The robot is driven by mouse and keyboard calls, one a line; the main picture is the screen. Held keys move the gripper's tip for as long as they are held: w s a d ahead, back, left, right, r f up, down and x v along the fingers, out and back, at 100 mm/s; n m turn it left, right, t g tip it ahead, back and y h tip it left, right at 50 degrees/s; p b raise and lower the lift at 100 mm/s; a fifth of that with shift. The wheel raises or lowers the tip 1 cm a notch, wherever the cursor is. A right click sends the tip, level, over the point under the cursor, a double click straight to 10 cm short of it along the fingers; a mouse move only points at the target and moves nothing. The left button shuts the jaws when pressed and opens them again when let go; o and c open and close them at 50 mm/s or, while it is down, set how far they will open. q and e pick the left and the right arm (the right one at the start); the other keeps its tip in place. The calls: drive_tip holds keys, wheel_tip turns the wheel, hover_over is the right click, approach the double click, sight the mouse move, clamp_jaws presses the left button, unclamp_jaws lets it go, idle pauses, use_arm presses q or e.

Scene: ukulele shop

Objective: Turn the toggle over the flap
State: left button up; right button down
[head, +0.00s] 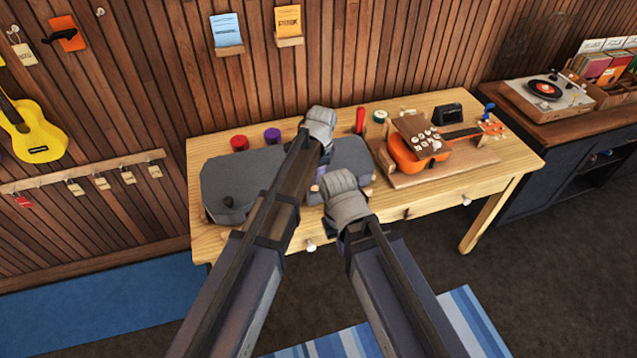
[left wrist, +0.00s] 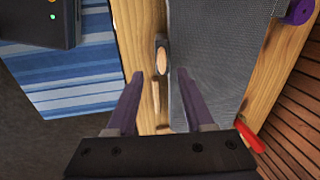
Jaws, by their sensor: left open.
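A dark grey ukulele case (head: 240,180) lies on the wooden table; its grey top also fills the middle of the left wrist view (left wrist: 215,60). An oval wooden toggle with a dark rim (left wrist: 161,60) sits at the case's edge, pale face showing. The flap cannot be clearly made out.
An orange ukulele (head: 405,160) lies on a board at the table's right. A turntable (head: 545,92) stands on the dark cabinet.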

sight(319, 187)
use_arm(q)
drive_tip(key=shift+m, duration=0.3)
drive_tip(key=f+b, duration=0.2)
drive_tip(key=w+f+b, duration=0.1)
drive_tip(key=f+b, duration=0.2)
drive_tip(key=w+f+b, duration=0.1)
drive_tip(key=f+b, duration=0.1)
drive_tip(key=shift+d+f+b, duration=0.2)
drive_tip(key=shift+f+b, duration=0.15)
drive_tip(key=shift+b, duration=0.05)
drive_tip(key=shift+s, duration=0.1)
clamp_jaws()
idle(0.4)
